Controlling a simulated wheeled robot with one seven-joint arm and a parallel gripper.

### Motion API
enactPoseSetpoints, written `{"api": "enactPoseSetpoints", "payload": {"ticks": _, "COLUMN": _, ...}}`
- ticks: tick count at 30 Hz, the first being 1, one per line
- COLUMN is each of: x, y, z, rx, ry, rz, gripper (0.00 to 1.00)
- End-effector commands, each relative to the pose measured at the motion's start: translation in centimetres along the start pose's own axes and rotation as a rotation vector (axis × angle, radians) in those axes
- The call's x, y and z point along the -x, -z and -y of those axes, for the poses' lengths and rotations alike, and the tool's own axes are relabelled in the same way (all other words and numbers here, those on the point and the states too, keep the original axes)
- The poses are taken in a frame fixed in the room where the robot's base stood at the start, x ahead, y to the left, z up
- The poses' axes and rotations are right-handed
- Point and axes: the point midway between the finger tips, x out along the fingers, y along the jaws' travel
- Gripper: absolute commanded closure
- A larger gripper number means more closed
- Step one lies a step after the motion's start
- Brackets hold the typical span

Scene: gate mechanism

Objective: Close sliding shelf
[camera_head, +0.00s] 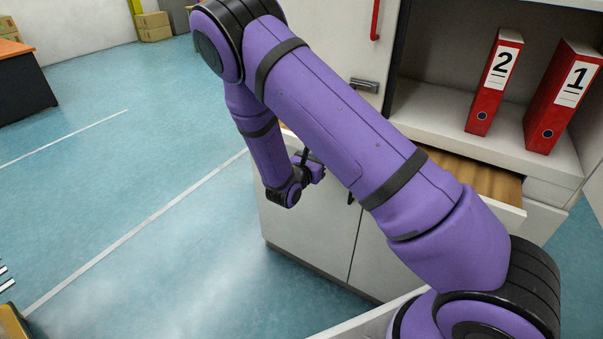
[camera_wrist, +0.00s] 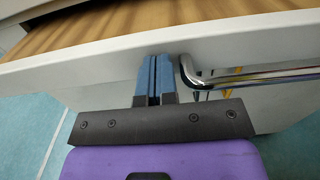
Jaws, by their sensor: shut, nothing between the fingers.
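The sliding shelf (camera_head: 480,178) is a pulled-out drawer with a wooden bottom and white front, under the open cabinet compartment; my arm hides its middle. In the wrist view, the shelf's white front (camera_wrist: 105,62) runs across the top, with the wooden bottom behind it. A chrome bar handle (camera_wrist: 255,75) is on the front at right. My gripper (camera_wrist: 154,62) has its blue fingers together and empty, at the shelf front just left of the handle's end. I cannot tell if they touch it. In the head view my gripper (camera_head: 312,165) is partly behind my arm.
Two red binders, marked 2 (camera_head: 494,85) and 1 (camera_head: 562,97), stand in the compartment above. White lower cabinet doors (camera_head: 300,235) are below the shelf. A cabinet door with a red handle (camera_head: 375,20) is above. The blue floor (camera_head: 130,180) at left is clear.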

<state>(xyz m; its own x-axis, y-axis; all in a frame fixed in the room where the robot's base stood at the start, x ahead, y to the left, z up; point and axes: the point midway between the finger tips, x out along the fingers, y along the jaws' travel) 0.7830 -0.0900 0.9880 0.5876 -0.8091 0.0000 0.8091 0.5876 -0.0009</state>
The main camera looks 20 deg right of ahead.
Motion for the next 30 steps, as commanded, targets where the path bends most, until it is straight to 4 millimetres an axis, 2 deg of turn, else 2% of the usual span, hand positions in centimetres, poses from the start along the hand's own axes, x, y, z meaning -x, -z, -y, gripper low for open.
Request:
{"api": "enactPoseSetpoints", "payload": {"ticks": 1, "x": -2.0, "y": 0.0, "z": 0.1, "rx": 0.000, "ry": 0.005, "rz": 0.002, "gripper": 1.00}}
{"api": "enactPoseSetpoints", "payload": {"ticks": 6, "x": -7.4, "y": 0.0, "z": 0.1, "rx": -0.001, "ry": 0.004, "rz": 0.002, "gripper": 1.00}}
{"api": "enactPoseSetpoints", "payload": {"ticks": 13, "x": -12.8, "y": 0.0, "z": 0.1, "rx": -0.001, "ry": 0.002, "rz": 0.002, "gripper": 1.00}}
{"api": "enactPoseSetpoints", "payload": {"ticks": 18, "x": -15.1, "y": 0.0, "z": 0.0, "rx": -0.001, "ry": 0.001, "rz": 0.001, "gripper": 1.00}}
{"api": "enactPoseSetpoints", "payload": {"ticks": 21, "x": -15.8, "y": 0.0, "z": 0.0, "rx": -0.001, "ry": 0.000, "rz": 0.001, "gripper": 1.00}}
{"api": "enactPoseSetpoints", "payload": {"ticks": 30, "x": -16.4, "y": -0.1, "z": 0.0, "rx": -0.001, "ry": 0.000, "rz": 0.002, "gripper": 1.00}}
